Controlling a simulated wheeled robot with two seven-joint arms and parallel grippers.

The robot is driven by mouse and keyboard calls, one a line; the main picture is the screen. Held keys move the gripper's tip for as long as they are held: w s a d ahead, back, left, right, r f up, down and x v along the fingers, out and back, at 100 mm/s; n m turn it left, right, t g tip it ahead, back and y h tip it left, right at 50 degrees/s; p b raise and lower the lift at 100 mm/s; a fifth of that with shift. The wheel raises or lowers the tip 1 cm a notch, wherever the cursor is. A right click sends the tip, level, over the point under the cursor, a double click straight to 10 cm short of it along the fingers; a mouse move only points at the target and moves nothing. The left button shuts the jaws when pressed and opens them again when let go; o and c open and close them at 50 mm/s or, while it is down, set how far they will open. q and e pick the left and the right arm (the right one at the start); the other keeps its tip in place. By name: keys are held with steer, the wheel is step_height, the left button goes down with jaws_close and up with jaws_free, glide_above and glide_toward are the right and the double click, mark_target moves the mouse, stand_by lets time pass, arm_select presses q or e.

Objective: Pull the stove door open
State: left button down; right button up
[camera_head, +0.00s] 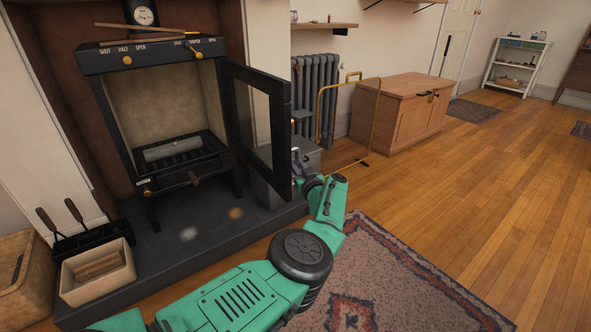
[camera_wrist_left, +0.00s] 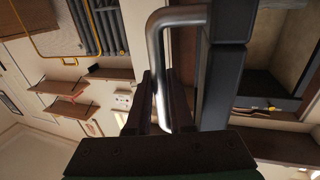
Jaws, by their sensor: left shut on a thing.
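The black stove (camera_head: 160,120) stands on a dark hearth at the left in the head view. Its glass-paned door (camera_head: 258,122) is swung wide open to the right, and the pale inside with a grate shows. My left gripper (camera_head: 300,172) is at the outer edge of the door, partly hidden in the head view. In the left wrist view, my left gripper (camera_wrist_left: 160,110) is shut on the metal door handle (camera_wrist_left: 157,60), with a dark finger on either side of the bar. The door frame (camera_wrist_left: 220,80) runs beside it. My right gripper is not in view.
A tool rack (camera_head: 88,232) and a box of wood (camera_head: 97,270) stand at the hearth's left. A gold-framed screen (camera_head: 319,115) and a wooden cabinet (camera_head: 402,108) are beyond the door.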

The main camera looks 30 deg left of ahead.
arm_select(q)
steer(key=shift+w+d+f, duration=0.2)
steer(key=shift+d+f, duration=0.05)
steer(key=shift+d, duration=0.25)
steer(key=c, duration=1.1)
jaws_free()
steer(key=shift+d, duration=0.1)
steer(key=shift+r, duration=0.1)
steer(key=shift+a+r, duration=0.1)
steer(key=shift+a, duration=0.15)
steer(key=shift+s, duration=0.1)
